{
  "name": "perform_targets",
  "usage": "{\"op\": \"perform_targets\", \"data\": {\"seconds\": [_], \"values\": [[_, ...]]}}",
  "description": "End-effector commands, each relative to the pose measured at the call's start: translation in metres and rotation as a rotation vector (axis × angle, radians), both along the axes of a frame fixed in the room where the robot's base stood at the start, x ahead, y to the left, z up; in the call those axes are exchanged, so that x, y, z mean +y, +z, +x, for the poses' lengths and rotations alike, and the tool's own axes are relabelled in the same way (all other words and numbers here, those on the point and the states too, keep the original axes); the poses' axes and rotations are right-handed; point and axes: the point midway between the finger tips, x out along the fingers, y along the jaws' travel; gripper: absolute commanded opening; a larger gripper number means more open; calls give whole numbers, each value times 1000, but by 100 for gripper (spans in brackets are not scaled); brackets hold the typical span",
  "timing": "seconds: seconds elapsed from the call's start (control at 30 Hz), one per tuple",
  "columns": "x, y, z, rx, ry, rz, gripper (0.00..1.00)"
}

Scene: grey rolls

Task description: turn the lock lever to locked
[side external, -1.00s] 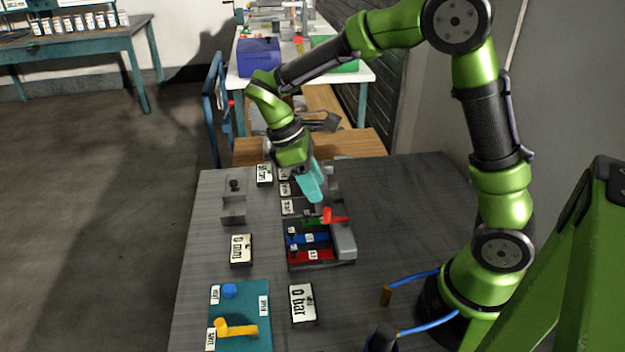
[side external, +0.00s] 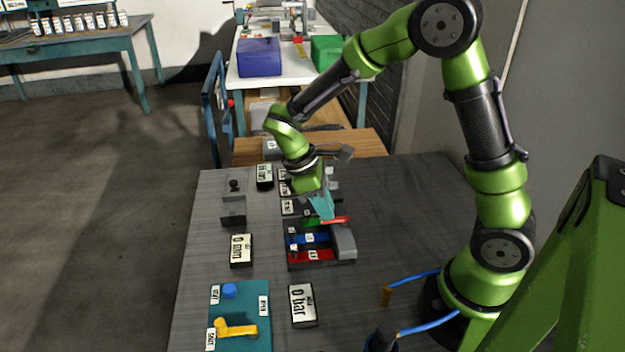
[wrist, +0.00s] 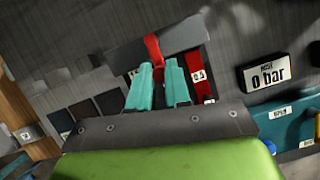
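The red lock lever (side external: 336,220) sits on the grey block at the back right of the slotted box, under my fingertips in the side view. In the wrist view the red lever (wrist: 153,48) runs across a grey bar, its near end in line with the gap between my fingers. My gripper (side external: 327,217) has teal fingers pointing down at the lever. In the wrist view my gripper (wrist: 159,66) shows its fingers apart. The fingertips hide part of the lever in the side view, and I cannot tell whether they touch it.
The box has green, blue (side external: 315,239) and red (side external: 312,255) slots. A "0 bar" display (side external: 302,305) and a "0 mm" display (side external: 241,250) stand nearby. A teal panel with a yellow lever (side external: 237,328) is in front. The table right of the box is clear.

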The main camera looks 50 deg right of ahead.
Motion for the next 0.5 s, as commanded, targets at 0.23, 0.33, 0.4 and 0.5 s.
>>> {"op": "perform_targets", "data": {"seconds": [0.23,0.33,0.4,0.5], "values": [[0,0,0,0,-2,0,0],[0,0,1,0,-15,0,0],[-1,0,1,0,-32,0,0],[-3,0,3,-1,-73,0,0]]}}
